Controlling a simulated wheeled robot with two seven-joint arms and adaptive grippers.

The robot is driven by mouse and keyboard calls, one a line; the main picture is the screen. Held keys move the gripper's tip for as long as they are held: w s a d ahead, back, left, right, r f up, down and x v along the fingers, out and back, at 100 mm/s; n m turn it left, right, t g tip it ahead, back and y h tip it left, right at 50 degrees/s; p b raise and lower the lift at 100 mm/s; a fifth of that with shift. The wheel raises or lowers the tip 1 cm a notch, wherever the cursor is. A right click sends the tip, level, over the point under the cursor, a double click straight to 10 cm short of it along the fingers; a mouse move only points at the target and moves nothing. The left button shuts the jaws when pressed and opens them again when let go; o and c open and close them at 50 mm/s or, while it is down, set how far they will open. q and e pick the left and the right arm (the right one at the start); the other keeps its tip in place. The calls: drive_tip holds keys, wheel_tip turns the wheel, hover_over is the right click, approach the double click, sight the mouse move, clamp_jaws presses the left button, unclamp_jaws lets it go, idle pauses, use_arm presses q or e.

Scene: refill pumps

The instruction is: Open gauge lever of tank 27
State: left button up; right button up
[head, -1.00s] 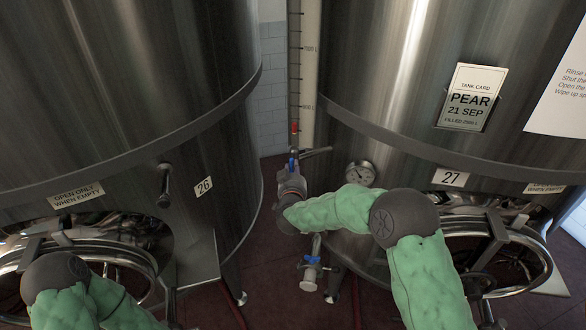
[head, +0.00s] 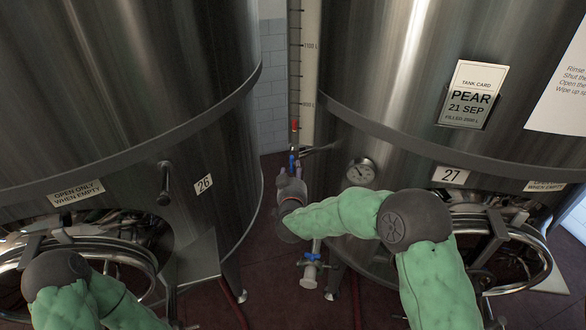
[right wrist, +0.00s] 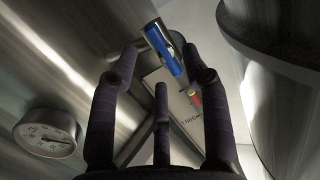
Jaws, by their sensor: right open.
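Tank 27 (head: 400,110) is the steel tank on the right, with its number label (head: 450,175). Its sight gauge is the pale graduated strip (head: 308,70) between the tanks. The blue gauge lever (head: 292,163) is at the foot of the gauge, under a red part. The lever also shows in the right wrist view (right wrist: 168,52), standing lengthwise near the fingertips. My right gripper (head: 284,181) is just below the lever in the head view. In the right wrist view its fingers (right wrist: 160,60) are spread and empty; contact with the lever cannot be told. My left gripper is not in view.
A round dial (head: 360,172) sits on tank 27 beside my right forearm. A lower valve with a blue handle (head: 312,257) is under my right wrist. Tank 26 (head: 120,100) stands close on the left, with a black knob (head: 164,184). The gap between tanks is narrow.

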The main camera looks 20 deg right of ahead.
drive_tip(key=v, duration=0.8)
drive_tip(key=shift+s, duration=0.25)
drive_tip(key=shift+a, duration=0.1)
